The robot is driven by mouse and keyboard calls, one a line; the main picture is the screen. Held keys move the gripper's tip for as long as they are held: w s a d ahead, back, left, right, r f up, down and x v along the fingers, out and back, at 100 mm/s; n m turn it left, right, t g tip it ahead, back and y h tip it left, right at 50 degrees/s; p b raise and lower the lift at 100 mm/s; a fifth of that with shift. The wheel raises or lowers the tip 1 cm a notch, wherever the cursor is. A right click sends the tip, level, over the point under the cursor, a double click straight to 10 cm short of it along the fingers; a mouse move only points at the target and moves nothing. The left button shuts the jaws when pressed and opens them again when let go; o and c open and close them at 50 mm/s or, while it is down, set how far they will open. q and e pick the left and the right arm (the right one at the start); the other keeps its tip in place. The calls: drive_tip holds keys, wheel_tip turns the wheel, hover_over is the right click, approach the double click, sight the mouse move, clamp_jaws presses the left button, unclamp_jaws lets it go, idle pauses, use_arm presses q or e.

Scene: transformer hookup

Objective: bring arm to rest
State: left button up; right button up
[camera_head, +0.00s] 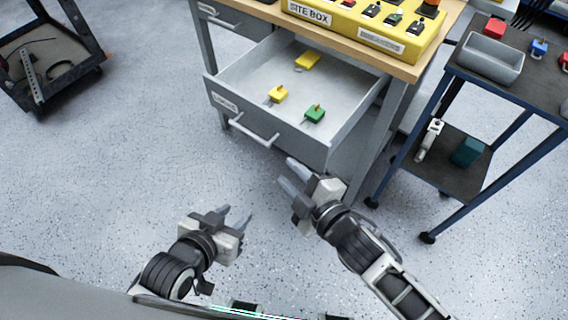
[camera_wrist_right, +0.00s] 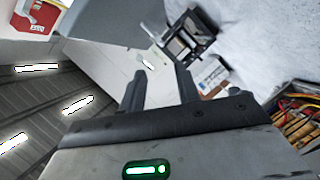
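In the head view, my left gripper (camera_head: 236,219) is at the lower left, over the floor, with its two fingers apart and nothing between them. My right gripper (camera_head: 290,174) is in front of the open drawer, below its front panel. Its fingers are apart and empty. In the right wrist view, the two dark fingers of my right gripper (camera_wrist_right: 160,92) also stand apart with nothing held between them.
The grey drawer (camera_head: 262,128) is pulled out, with two yellow pieces (camera_head: 278,94) and a green piece (camera_head: 315,114) inside. A yellow site box (camera_head: 366,30) stands on the workbench above. A blue-framed cart (camera_head: 447,92) stands right. A dark cart (camera_head: 47,50) stands far left. Open floor lies between.

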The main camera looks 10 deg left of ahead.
drive_tip(key=shift+s+d, duration=0.1)
drive_tip(key=shift+d, duration=0.05)
idle(0.5)
drive_tip(key=s+d+m+g+h, duration=0.2)
drive_tip(key=d+m+h, duration=0.6)
drive_tip(key=d+m, duration=0.5)
drive_tip(key=s+d+m+g+h, duration=0.2)
drive_tip(key=s+d+m+g, duration=0.35)
drive_tip(key=s+d, duration=0.55)
drive_tip(key=w+a+f+t+y, duration=0.2)
drive_tip(key=w+a+f+t, duration=0.3)
drive_tip(key=a+t, duration=0.1)
drive_tip(key=shift+a+n+y, duration=0.25)
drive_tip(key=shift+n+y, duration=0.15)
drive_tip(key=shift+n, duration=0.05)
drive_tip(key=shift+w+f, duration=0.1)
